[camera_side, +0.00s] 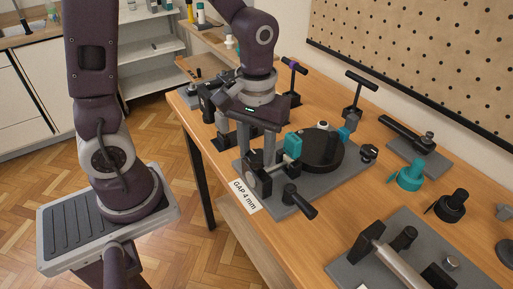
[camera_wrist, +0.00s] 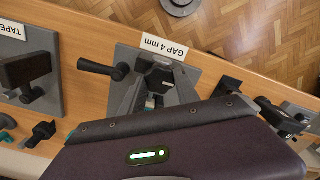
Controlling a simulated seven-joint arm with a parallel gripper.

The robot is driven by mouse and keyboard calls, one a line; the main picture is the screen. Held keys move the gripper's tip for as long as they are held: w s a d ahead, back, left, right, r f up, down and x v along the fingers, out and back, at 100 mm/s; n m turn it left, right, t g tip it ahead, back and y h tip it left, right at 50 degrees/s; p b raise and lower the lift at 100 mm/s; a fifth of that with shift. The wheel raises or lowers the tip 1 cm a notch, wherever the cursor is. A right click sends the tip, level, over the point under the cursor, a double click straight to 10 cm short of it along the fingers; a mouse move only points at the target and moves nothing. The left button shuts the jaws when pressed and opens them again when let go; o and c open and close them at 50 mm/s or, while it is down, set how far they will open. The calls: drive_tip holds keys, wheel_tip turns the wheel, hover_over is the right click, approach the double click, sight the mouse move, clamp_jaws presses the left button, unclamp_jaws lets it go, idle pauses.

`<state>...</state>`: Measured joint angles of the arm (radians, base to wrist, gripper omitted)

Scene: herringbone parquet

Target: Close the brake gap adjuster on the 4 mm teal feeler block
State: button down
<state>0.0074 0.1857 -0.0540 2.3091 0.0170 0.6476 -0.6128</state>
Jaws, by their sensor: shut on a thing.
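The brake gap adjuster stands on a grey base plate (camera_side: 325,184) behind the label "GAP 4 mm" (camera_side: 244,196). It has a black body (camera_side: 257,182), a black crank handle (camera_side: 300,202) and a round black disc (camera_side: 322,150). The teal feeler block (camera_side: 293,145) sits upright beside the disc's near left edge; its exact contact with disc and jaw is unclear. My gripper (camera_side: 258,163) points down, its fingers shut on part of the adjuster just left of the teal block. The wrist view shows the fingers (camera_wrist: 158,98) at the black body (camera_wrist: 160,78); the gripped part is mostly hidden.
A teal piece (camera_side: 408,176) and a black piece (camera_side: 451,206) stand to the right. Another fixture with a grey plate (camera_side: 378,240) is at the front right. A pegboard wall (camera_side: 420,60) rises behind. The bench's front edge runs close to the adjuster.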

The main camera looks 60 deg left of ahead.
drive_tip(key=m, duration=0.4)
drive_tip(key=shift+m, duration=0.3)
drive_tip(key=m, duration=0.3)
drive_tip(key=shift+m, duration=0.4)
drive_tip(key=m, duration=0.4)
drive_tip(key=shift+w, duration=0.1)
drive_tip(key=shift+m, duration=1.6)
drive_tip(key=c, duration=0.9)
unclamp_jaws()
